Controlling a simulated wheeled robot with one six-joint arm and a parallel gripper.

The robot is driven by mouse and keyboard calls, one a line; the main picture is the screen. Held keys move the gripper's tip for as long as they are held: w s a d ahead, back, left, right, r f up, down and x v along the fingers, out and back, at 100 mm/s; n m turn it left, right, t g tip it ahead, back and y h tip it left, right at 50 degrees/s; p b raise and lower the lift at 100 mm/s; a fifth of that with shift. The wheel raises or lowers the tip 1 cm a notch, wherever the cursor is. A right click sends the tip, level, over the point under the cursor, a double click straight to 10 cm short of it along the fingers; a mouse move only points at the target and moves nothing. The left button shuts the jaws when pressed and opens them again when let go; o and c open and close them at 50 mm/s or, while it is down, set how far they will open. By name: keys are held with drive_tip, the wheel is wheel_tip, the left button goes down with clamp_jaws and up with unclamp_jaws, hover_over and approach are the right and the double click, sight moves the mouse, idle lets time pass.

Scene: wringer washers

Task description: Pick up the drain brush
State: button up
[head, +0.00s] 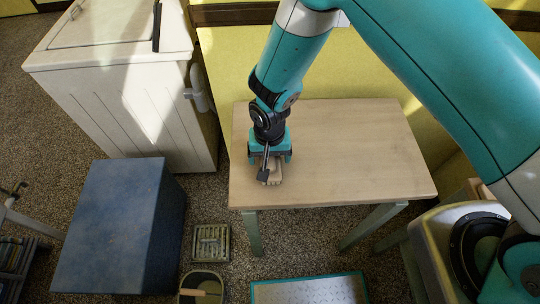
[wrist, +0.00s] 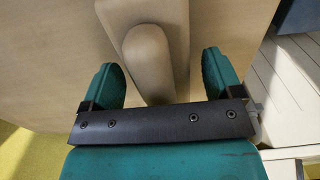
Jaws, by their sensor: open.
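A pale wooden piece, which looks like the drain brush (head: 276,172), lies on the wooden table (head: 350,150) near its left end. In the wrist view the brush (wrist: 146,48) is a smooth, tan block with a raised rounded part. My gripper (head: 270,160) points down over it. In the wrist view my gripper (wrist: 158,70) is open, with one teal finger on each side of the brush and gaps between. Bristles are not visible. The gripper hides part of the brush in the head view.
A white washer cabinet (head: 120,100) stands left of the table, and a blue box (head: 110,220) in front of it. On the floor are a slatted tray (head: 211,243), a bucket (head: 188,292) and a teal-edged panel (head: 310,291). The table's right side is clear.

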drive_tip(key=c, duration=1.1)
wheel_tip(320, 180, up, 20)
drive_tip(key=b, duration=0.4)
